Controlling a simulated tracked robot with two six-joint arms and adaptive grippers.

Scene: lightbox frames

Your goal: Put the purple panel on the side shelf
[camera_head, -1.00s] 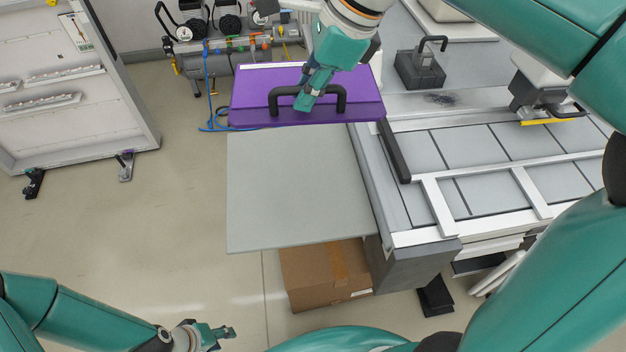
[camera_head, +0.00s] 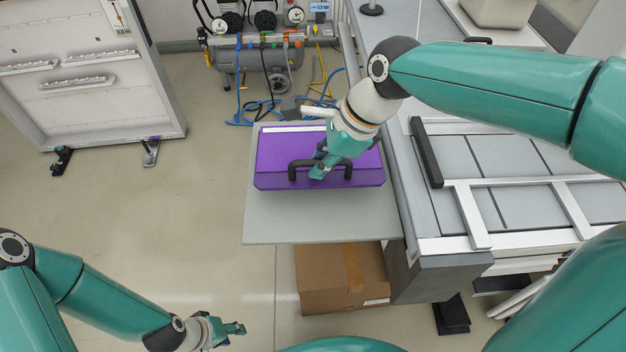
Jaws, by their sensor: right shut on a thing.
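The purple panel (camera_head: 275,155) is a flat piece with a black bar handle (camera_head: 348,172) and a pale strip along its far edge. It is over the grey side shelf (camera_head: 290,226), within the shelf's outline; whether it touches the surface I cannot tell. My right gripper (camera_head: 318,170) is shut on the panel's handle from above, and its arm hides part of the panel's right far side. My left gripper (camera_head: 236,329) is at the bottom, low and away from the shelf, with nothing seen in it; its finger gap is too small to judge.
A machine table (camera_head: 500,160) with metal rails adjoins the shelf on the right. A cardboard box (camera_head: 325,280) sits under the shelf. A compressor (camera_head: 262,60) with hoses stands behind. A white cabinet panel (camera_head: 85,95) is at far left.

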